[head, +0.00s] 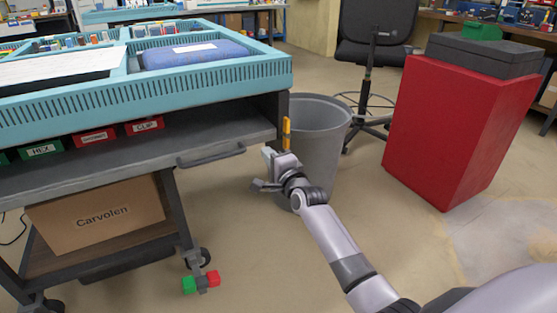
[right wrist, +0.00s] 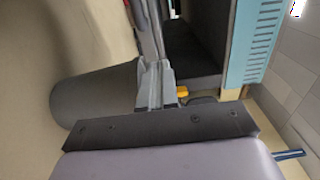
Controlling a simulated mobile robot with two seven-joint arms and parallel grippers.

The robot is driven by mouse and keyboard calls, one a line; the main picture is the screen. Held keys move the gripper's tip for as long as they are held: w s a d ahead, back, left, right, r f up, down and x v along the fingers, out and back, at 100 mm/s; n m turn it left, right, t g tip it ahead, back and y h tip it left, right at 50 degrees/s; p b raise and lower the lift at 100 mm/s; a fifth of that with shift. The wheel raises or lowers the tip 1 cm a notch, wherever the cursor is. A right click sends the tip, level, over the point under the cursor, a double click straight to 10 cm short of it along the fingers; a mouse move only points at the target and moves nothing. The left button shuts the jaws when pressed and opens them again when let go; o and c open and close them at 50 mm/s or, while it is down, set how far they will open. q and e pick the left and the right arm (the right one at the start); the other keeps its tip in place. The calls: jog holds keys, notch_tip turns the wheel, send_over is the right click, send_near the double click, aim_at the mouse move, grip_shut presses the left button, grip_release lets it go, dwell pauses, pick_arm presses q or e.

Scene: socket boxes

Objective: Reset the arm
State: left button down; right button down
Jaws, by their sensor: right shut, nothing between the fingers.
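My right arm (head: 330,237) reaches in from the lower right of the head view, stretched toward the cart. My right gripper (head: 267,157) is in front of the grey bin, close to the right end of the cart's shelf. Its fingers (right wrist: 156,85) are shut with nothing between them, as the right wrist view shows. I cannot tell from these views whether the gripper touches the cart. My left gripper is not in view.
A cart with a blue slotted top (head: 150,100) and lower shelf (head: 240,130) stands at left, holding socket boxes (head: 95,136). A grey bin (head: 325,120) stands behind my gripper. A red cabinet (head: 450,130) and black chair (head: 375,30) are at right. Open floor lies between.

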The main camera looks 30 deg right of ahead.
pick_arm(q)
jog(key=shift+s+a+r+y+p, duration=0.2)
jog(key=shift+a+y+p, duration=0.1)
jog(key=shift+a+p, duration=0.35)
pick_arm(e)
jog(key=shift+s+a, duration=0.1)
jog(key=shift+s, duration=2.3)
